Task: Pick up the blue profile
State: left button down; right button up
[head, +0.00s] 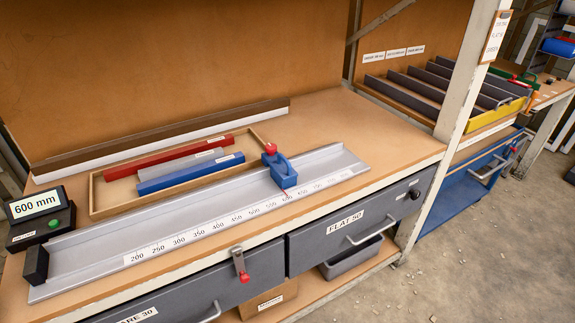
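The blue profile (190,174) is a straight bar lying in a shallow wooden tray (95,207) on the bench. It is the nearest of three bars there, with a small white label at its right end. A grey profile (180,165) lies just behind it and a red profile (168,158) behind that. The blue profile lies behind the grey measuring rail and left of the blue stop block. Neither of my grippers shows in the head view.
A grey measuring rail (105,241) with a scale runs along the bench front, bearing a blue stop block (280,168) with a red knob. A display (38,214) reading 600 mm stands left. A post (462,107) rises right. The bench's back right is clear.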

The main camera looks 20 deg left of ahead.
aim_at(153, 186)
jog(key=z, duration=0.7)
jog(key=k, duration=1.65)
jog(key=u, duration=2.2)
jog(key=i, duration=0.5)
jog(key=z, duration=0.1)
